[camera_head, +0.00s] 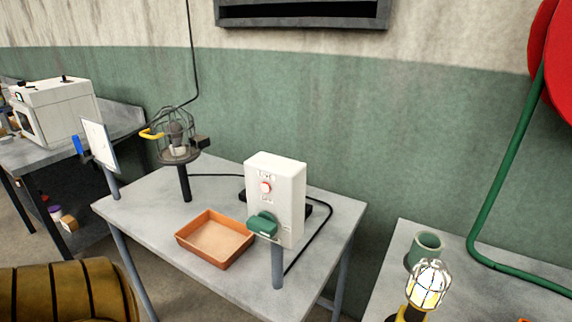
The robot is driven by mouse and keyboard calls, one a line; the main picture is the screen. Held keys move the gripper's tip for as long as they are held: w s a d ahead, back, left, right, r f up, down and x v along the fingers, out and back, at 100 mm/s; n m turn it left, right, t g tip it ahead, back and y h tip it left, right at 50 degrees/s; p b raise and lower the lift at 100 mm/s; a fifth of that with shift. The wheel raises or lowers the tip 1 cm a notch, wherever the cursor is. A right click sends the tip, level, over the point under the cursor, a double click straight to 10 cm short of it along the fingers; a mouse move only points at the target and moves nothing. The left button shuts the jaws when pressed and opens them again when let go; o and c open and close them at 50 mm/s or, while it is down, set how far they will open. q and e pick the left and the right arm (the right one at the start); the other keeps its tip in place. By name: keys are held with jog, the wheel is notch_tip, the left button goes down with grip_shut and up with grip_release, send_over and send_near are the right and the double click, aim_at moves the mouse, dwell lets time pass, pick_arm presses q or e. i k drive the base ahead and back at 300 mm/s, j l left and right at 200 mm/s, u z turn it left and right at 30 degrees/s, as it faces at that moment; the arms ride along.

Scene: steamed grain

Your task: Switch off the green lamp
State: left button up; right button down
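A white control box (280,195) stands on a grey post at the front of the middle table. It has a small red round part (265,187) on its face and a green knob or handle (263,224) low on its left. A dark caged lamp (175,137) on a black post stands at the table's back left and looks unlit. Another caged lamp (428,282) at the lower right glows yellow-white. Neither lamp shows a clearly green light. Neither of my grippers is in view.
An orange-brown tray (215,257) lies on the middle table (160,220), left of the box. A green cup (426,247) stands on the right table. A ribbed brown-yellow drum-like object (65,293) fills the lower left. A white machine (55,108) stands far left.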

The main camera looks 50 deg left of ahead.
aim_at(263, 224)
jog(key=u, duration=0.4)
jog(key=j+u, duration=0.1)
jog(key=u, duration=0.65)
jog(key=i+j+u, duration=0.1)
jog(key=u, duration=0.3)
